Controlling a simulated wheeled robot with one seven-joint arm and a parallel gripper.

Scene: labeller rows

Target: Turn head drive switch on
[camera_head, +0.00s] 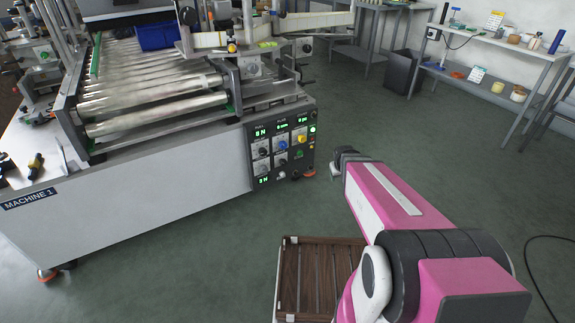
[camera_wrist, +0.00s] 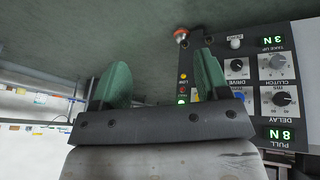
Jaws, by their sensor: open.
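The head drive switch is a dark rotary knob on a white plate. In the wrist view, the knob (camera_wrist: 237,66) marked DRIVE is upside down, right of my gripper (camera_wrist: 163,76). It appears small in the head view, in the lower row of the control panel (camera_head: 281,161). I cannot tell its set position. My gripper's two green fingers are apart with nothing between them. In the head view my gripper (camera_head: 336,170) is just right of the panel, partly hidden by my wrist, and seems clear of the switch.
A clutch knob (camera_wrist: 275,63) and delay knob (camera_wrist: 282,99) sit close beside the drive knob. A slatted wooden pallet (camera_head: 318,280) lies on the floor below my arm. Open floor lies right of the machine (camera_head: 150,205).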

